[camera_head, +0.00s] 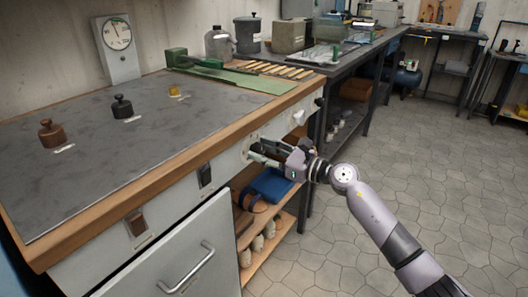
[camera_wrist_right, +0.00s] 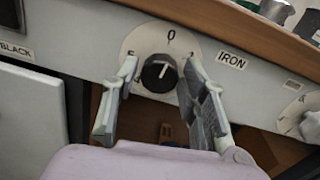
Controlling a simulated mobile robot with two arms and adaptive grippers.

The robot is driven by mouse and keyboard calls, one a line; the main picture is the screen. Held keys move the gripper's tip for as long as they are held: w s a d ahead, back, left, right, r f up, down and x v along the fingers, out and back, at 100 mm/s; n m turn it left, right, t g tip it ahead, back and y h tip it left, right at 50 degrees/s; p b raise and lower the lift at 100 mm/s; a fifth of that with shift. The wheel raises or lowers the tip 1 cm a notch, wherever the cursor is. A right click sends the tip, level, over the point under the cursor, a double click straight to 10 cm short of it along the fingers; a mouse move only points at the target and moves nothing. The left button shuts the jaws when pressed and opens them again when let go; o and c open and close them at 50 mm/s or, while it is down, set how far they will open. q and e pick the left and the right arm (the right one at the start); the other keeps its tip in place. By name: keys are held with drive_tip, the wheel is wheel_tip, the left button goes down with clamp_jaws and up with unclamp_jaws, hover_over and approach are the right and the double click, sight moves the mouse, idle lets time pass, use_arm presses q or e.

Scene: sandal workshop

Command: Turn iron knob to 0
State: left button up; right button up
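The iron knob (camera_wrist_right: 159,73) is black and round with a pale pointer mark, on a white dial plate (camera_wrist_right: 135,45) beside the IRON label (camera_wrist_right: 231,62). The mark points up and slightly right, roughly toward the 0 (camera_wrist_right: 171,34); its exact alignment is hard to tell. My right gripper (camera_wrist_right: 160,85) is open, with one finger on each side of the knob and gaps visible between. In the head view my right gripper (camera_head: 262,152) is at the bench's front panel and hides the knob. My left gripper is not in view.
A second, pale knob (camera_wrist_right: 313,126) sits to the right on the same panel. The bench (camera_head: 100,130) carries weights and a gauge (camera_head: 117,34). Below are a cabinet door (camera_head: 180,262) and open shelves (camera_head: 270,240). The floor (camera_head: 440,140) at right is clear.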

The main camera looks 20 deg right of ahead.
drive_tip(key=c, duration=0.8)
drive_tip(key=shift+f+b, duration=0.15)
drive_tip(key=shift+b, duration=0.2)
drive_tip(key=shift+n+b, duration=0.3)
drive_tip(key=shift+n, duration=0.2)
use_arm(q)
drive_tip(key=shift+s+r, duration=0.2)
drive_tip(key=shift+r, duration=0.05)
use_arm(e)
drive_tip(key=o, duration=1.2)
drive_tip(key=shift+c, duration=0.2)
drive_tip(key=v, duration=1.2)
